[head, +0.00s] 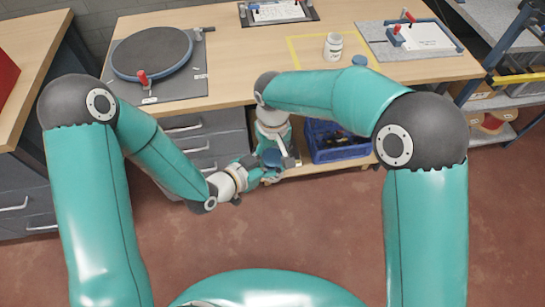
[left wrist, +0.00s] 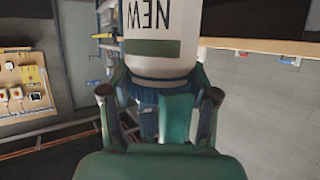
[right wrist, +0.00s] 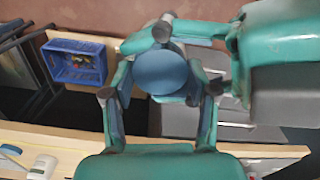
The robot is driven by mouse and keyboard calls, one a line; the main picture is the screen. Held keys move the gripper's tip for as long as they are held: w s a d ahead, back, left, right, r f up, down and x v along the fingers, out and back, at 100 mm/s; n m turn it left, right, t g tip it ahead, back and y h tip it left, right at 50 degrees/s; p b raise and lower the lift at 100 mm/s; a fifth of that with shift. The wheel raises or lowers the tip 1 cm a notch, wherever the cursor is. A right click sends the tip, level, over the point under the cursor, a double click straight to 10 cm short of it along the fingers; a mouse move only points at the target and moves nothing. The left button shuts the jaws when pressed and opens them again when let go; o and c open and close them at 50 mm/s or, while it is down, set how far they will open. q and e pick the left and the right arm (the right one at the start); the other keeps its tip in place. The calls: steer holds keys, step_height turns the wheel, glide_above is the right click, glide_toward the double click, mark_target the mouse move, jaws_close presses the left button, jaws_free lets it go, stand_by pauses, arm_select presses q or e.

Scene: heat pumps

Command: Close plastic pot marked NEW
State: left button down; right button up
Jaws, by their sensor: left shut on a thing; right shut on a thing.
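The white plastic pot marked NEW (left wrist: 160,40) has a green stripe and fills the top of the left wrist view, its lettering upside down there. A blue band (left wrist: 158,92) lies against its lower end in that picture. My left gripper (left wrist: 160,95) is shut on the pot. My right gripper (right wrist: 160,92) is shut on the lid. Both grippers meet in front of the bench. I cannot tell whether the lid is seated; the pot body is hidden from the head.
A second white pot (head: 333,45) stands inside a yellow outline on the bench (head: 240,80). Another blue lid (head: 359,60) is near it. A round dark plate (head: 152,53) lies on the left. A blue crate (head: 340,152) with parts sits below the bench, near my grippers.

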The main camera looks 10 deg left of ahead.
steer(key=o, duration=1.3)
steer(key=shift+r, duration=2.3)
steer(key=shift+c, duration=0.5)
